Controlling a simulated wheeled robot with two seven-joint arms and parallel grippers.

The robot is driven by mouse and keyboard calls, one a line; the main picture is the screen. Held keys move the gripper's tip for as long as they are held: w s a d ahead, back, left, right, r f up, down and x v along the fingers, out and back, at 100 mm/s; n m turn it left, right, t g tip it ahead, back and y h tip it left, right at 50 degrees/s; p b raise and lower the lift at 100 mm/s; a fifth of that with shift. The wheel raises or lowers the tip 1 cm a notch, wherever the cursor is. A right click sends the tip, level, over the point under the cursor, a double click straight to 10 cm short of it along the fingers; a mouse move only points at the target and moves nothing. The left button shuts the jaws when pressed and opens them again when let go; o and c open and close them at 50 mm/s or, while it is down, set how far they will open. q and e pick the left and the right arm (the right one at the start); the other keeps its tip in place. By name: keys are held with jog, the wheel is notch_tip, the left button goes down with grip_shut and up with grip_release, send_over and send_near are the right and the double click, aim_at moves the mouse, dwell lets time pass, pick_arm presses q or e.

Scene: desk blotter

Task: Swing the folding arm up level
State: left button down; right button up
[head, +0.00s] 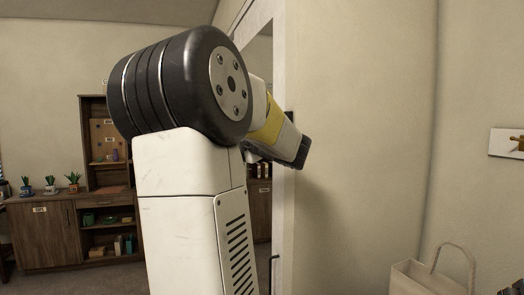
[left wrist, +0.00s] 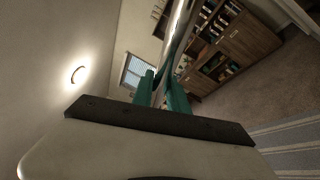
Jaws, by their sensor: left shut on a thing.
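The folding arm (left wrist: 180,38) shows in the left wrist view as a shiny metal bar, running from the top edge down between the teal fingers. My left gripper (left wrist: 160,86) is shut on it, with one finger on each side. The bar looks slanted in this view; its true angle to the room and its hinge cannot be told. In the head view my own arm fills the middle and hides what is behind it; neither the left gripper's fingers nor the folding arm can be made out there. My right gripper is not in view.
A wall (head: 370,120) and door frame (head: 283,200) stand close behind my arm in the head view. A paper bag (head: 415,280) with a handle is at the lower right. A wooden cabinet (head: 42,235) with potted plants stands far left, beside floor room.

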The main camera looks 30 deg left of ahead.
pick_arm(q)
jog(key=shift+s+a+r+m+t+y, duration=0.1)
jog(key=shift+r+m+t+y, duration=0.15)
jog(key=shift+r+m, duration=0.65)
jog(key=shift+s+r+m+t+y, duration=0.1)
jog(key=shift+r+m+t+y, duration=0.3)
jog(key=shift+r, duration=0.9)
jog(key=shift+r, duration=0.1)
jog(key=c, duration=1.3)
grip_release()
jog(key=shift+w, duration=0.1)
jog(key=shift+d+f, duration=0.2)
jog(key=shift+d, duration=0.15)
jog(key=v, duration=0.7)
jog(key=shift+r, duration=0.2)
jog(key=shift+d+f+h, duration=0.1)
jog(key=shift+h, duration=0.15)
